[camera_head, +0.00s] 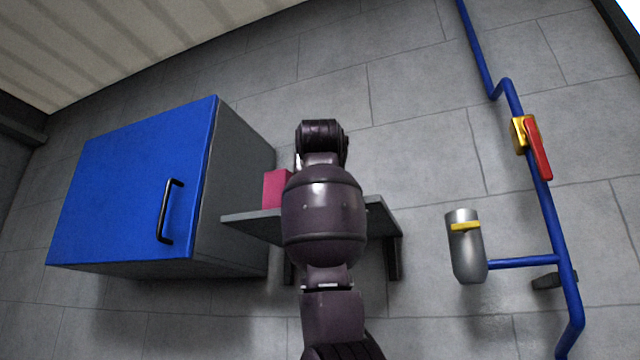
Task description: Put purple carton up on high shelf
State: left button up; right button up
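A pink-purple carton (276,189) stands on the grey wall shelf (255,222), near the shelf's left part. Its right side is hidden behind one of my arms, which rises from the bottom through the middle of the view. The arm also covers the centre of the shelf. I cannot tell whether a gripper is touching the carton, because no gripper fingers show. I cannot tell from this view which of my two arms this is.
A wall cabinet with a blue door (135,190) and black handle (169,211) hangs left of the shelf. To the right are a grey cylinder (466,250), a blue pipe (543,195) and a red valve lever (537,150). Bare wall lies between shelf and cylinder.

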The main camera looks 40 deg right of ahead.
jog(key=shift+d+f, duration=0.15)
jog(key=shift+d, duration=0.05)
jog(key=shift+a, duration=0.1)
jog(key=shift+f, duration=0.2)
jog(key=o, duration=1.1)
jog(key=shift+r, duration=0.1)
jog(key=shift+r, duration=0.1)
